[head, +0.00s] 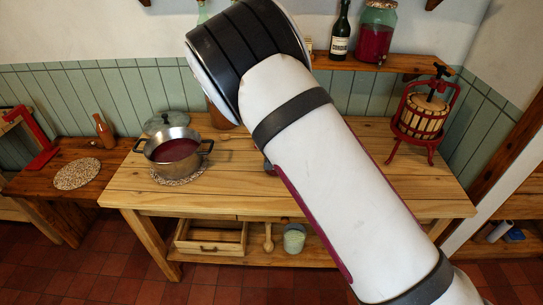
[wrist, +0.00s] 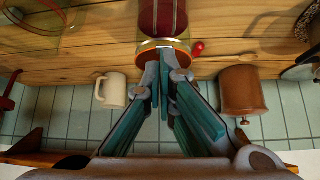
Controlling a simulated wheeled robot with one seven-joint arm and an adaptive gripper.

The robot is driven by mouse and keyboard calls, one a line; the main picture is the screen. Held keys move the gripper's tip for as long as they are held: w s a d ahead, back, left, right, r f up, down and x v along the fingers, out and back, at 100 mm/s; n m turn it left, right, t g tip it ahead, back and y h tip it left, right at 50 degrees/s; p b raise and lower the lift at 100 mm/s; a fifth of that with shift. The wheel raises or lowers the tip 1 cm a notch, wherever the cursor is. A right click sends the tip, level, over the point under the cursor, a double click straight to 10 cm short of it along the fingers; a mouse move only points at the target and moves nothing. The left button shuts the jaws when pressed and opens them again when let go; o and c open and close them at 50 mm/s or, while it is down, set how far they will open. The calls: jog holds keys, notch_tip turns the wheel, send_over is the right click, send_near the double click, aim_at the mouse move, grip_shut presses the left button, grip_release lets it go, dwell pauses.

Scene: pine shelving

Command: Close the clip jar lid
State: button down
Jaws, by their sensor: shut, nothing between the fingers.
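The clip jar (wrist: 160,15), clear glass with dark red contents and metal wires along its side, shows at the top middle of the wrist view. An orange ring (wrist: 146,45) marks its rim, close to my fingertips. A red knob (wrist: 197,48) shows just right of the ring. Whether the lid lies flat or is tilted is hard to tell. My gripper (wrist: 164,57) is shut and empty, its fingertips at or just in front of the orange ring; contact is unclear. In the head view my arm hides the jar and my gripper.
A cream mug (wrist: 110,90), a brown pot (wrist: 238,92) and a wooden spoon (wrist: 225,58) are near my gripper. On the workbench (head: 140,193) stand a steel pot of red liquid (head: 172,152) at left and a fruit press (head: 422,118) at right. A shelf (head: 400,63) with bottles runs behind.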

jog(key=s+a+f, duration=0.1)
jog(key=s+f, duration=0.2)
jog(key=s, duration=0.6)
jog(key=s+d+r+g+y, duration=0.1)
jog(key=s+d+r, duration=0.3)
jog(key=r, duration=0.4)
jog(key=s+d+r+g, duration=0.1)
jog(key=s+d+r, duration=0.35)
jog(key=r, duration=0.35)
jog(key=s+d+r+g+y, duration=0.1)
jog(key=s+d+r, duration=0.35)
jog(key=r, duration=0.35)
jog(key=s+d+r, duration=0.4)
jog(key=s, duration=0.5)
jog(key=s+d+r+n+h+b, duration=0.1)
jog(key=s+d+r, duration=0.3)
jog(key=s, duration=0.5)
jog(key=shift+s+d+r+t, duration=0.2)
jog(key=shift+s+r+t, duration=0.1)
jog(key=shift+s+t, duration=0.1)
